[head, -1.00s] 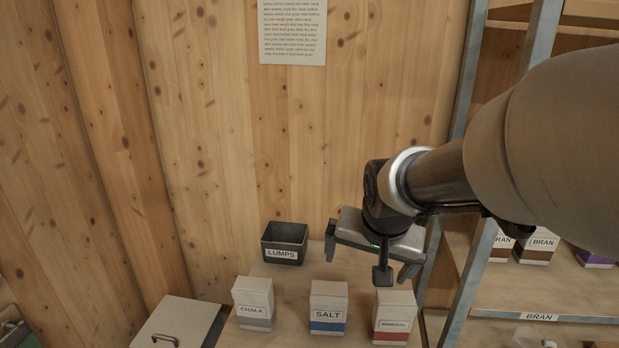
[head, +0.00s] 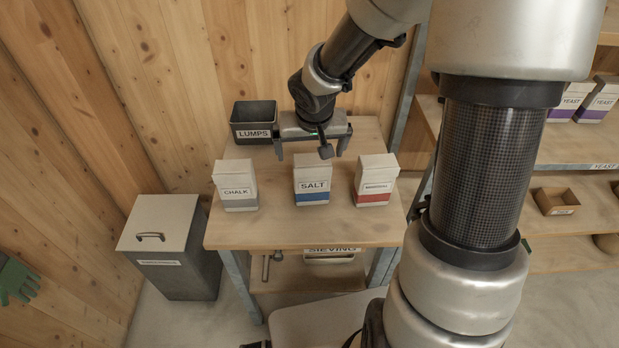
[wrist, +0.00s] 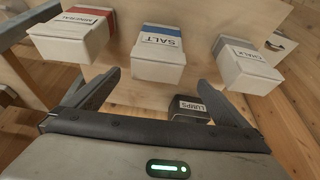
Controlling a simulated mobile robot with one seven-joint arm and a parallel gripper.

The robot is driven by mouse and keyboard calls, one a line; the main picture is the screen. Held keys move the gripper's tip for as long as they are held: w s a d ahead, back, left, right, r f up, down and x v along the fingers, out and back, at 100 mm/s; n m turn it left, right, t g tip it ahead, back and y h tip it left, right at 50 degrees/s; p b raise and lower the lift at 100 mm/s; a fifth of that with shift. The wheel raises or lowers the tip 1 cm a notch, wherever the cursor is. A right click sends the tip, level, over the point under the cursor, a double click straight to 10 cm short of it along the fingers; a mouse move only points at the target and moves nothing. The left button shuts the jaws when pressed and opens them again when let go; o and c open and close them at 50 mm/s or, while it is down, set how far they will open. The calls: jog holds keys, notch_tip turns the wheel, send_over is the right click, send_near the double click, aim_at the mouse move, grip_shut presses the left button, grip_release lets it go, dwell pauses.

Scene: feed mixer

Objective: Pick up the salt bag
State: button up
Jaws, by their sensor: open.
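The salt bag (head: 312,180) is a white, box-like bag with a blue band and a SALT label. It stands upright on the wooden table between the chalk bag and the mineral bag. In the wrist view the salt bag (wrist: 160,55) shows ahead, between the directions of the two fingers. My gripper (head: 312,152) is open and empty, behind and above the salt bag with its fingers spread wide. It also shows in the wrist view (wrist: 155,85), its fingers apart from the bag.
The chalk bag (head: 235,184) stands left of the salt, the mineral bag (head: 375,180) close on its right. The dark LUMPS bin (head: 254,122) is at the back left by the wall. The table front (head: 300,233) is clear. A lidded grey bin (head: 165,225) stands left of the table.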

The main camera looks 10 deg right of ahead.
aim_at(309, 160)
jog(key=b+x, duration=0.1)
jog(key=x, duration=0.3)
jog(key=shift+w+f, duration=0.15)
jog(key=shift+f, duration=0.2)
jog(key=x, duration=0.1)
jog(key=b+x, duration=0.1)
jog(key=x, duration=0.3)
jog(key=shift+d+f, duration=0.1)
jog(key=shift+d, duration=0.2)
